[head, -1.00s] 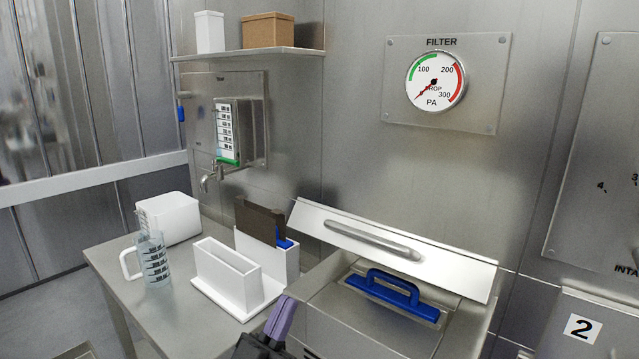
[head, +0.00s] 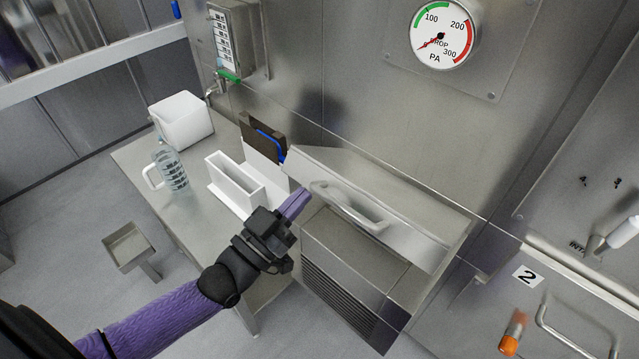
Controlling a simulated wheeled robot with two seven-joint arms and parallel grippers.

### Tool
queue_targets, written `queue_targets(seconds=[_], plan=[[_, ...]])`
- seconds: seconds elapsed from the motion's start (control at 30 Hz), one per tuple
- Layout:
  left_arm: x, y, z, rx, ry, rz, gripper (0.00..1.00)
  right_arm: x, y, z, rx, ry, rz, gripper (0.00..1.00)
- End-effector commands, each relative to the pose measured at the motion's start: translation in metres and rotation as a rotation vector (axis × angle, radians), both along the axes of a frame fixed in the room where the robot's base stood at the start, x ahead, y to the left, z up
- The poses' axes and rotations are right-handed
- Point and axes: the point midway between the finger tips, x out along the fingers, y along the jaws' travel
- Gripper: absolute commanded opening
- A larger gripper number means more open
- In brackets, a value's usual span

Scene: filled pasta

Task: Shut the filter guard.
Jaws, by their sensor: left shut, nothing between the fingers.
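The filter guard (head: 415,225) is a pale metal flap with a long bar handle (head: 348,207). It hangs from the wall above a metal housing (head: 350,250) with a slotted front. The guard slopes out over the housing, and part of the housing top shows below its lower edge. My right gripper is not in view.
A steel table (head: 185,205) at left holds a white bin (head: 183,122), a clear jug (head: 171,168) and a white rack (head: 232,182). A round gauge (head: 445,35) is on the wall. A panel marked 2 (head: 527,276) with a bar handle is at right.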

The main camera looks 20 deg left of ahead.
Motion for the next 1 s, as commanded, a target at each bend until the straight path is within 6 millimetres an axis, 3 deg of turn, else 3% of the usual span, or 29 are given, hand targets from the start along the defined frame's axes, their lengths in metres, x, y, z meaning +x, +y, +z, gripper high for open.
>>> queue_targets(seconds=[0.23,0.3,0.43,0.87,1.0], plan=[[0.049,-0.018,0.018,-0.001,-0.005,0.000,0.00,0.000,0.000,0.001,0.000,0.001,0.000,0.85],[0.046,-0.017,-0.003,0.002,0.002,0.000,0.00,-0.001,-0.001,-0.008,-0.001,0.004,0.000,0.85],[0.045,-0.016,-0.018,0.001,0.001,0.000,0.00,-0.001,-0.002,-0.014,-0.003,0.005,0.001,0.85],[0.044,-0.016,-0.024,0.000,-0.002,0.000,0.00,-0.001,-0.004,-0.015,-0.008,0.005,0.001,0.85],[0.045,-0.016,-0.031,-0.004,-0.012,0.001,0.00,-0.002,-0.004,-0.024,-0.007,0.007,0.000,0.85]])
